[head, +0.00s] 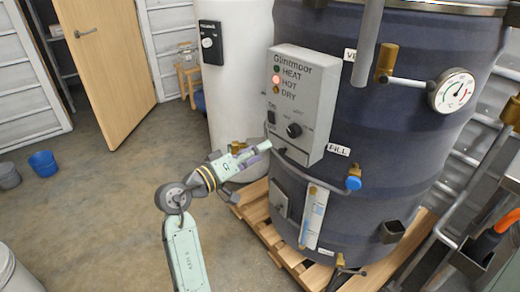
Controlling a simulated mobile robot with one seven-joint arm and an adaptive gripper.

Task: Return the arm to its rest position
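My arm (184,250) rises from the bottom of the head view and bends at a round joint toward the dark blue tank. My gripper (268,145) is at the arm's end, in front of the tank, just left of the grey control box's lower edge. It is small here, and I cannot tell whether its fingers are apart or touch anything. The control box (300,100) has HEAT, HOT and DRY lamps, with the HOT lamp (276,79) lit red. A black knob (293,130) and a switch sit below the lamps.
The dark blue tank (410,140) stands on a wooden pallet (258,208). A pipe with a blue-knobbed valve (353,183) sticks out below the box. A white tank (240,60) stands behind. Blue bucket (43,164) and open door (105,60) are left; floor between is clear.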

